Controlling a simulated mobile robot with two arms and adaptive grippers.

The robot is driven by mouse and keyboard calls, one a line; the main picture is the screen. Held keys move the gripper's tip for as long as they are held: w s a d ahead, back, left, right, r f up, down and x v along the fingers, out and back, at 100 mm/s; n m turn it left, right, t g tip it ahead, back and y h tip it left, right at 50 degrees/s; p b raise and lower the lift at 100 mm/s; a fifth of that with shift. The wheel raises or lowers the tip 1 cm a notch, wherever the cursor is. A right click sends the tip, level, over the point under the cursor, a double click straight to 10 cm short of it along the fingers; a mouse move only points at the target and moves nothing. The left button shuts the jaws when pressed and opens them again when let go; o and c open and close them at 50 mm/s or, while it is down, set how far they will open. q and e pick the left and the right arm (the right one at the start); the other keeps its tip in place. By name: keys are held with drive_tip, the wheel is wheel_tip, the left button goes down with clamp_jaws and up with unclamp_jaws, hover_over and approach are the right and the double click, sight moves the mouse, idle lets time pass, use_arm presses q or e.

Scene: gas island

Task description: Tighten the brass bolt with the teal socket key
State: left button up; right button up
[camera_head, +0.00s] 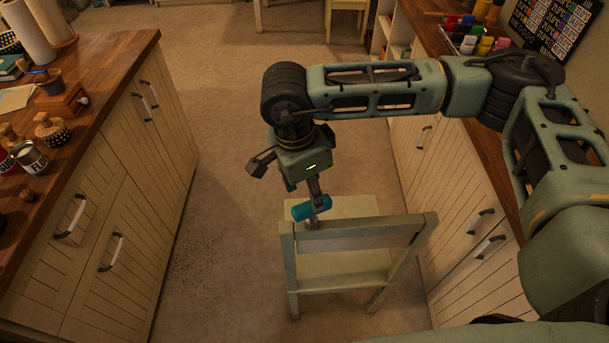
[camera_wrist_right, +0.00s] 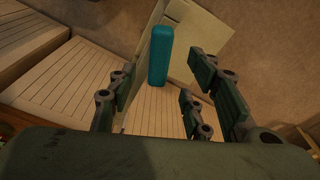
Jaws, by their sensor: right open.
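The teal socket key (camera_head: 311,207) shows its teal handle at the back rest of a pale chair (camera_head: 365,231). In the right wrist view the teal handle (camera_wrist_right: 160,55) appears between my spread fingers, towards their tips. My right gripper (camera_head: 288,188) is open above the chair, with one finger just above the handle and the other out to the left. It also shows in the wrist view (camera_wrist_right: 163,70), with no clear grip on the handle. The key's lower end is hidden, and I cannot make out the brass bolt. My left gripper is out of view.
A wooden counter (camera_head: 92,90) with jars, paper rolls and small items runs along the left. A counter with drawers (camera_head: 465,225) lies to the right, close to the chair. The floor (camera_head: 225,215) between the left counter and the chair is free.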

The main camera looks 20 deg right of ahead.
sight(312, 215)
drive_tip(key=shift+s+d+f+p, duration=0.1)
drive_tip(key=shift+f+p, duration=0.15)
drive_tip(key=shift+f, duration=0.4)
drive_tip(key=shift+s+d+f+p, duration=0.1)
drive_tip(key=shift+f+p, duration=0.1)
drive_tip(key=shift+f, duration=0.4)
drive_tip(key=shift+w+d+f+p, duration=0.1)
drive_tip(key=shift+f+p, duration=0.1)
drive_tip(key=shift+f, duration=0.4)
drive_tip(key=shift+w+d+f+p, duration=0.1)
drive_tip(key=shift+f+p, duration=0.05)
drive_tip(key=shift+f, duration=0.45)
drive_tip(key=shift+w+f, duration=0.1)
drive_tip(key=shift+f, duration=0.55)
drive_tip(key=c, duration=0.7)
clamp_jaws()
unclamp_jaws()
clamp_jaws()
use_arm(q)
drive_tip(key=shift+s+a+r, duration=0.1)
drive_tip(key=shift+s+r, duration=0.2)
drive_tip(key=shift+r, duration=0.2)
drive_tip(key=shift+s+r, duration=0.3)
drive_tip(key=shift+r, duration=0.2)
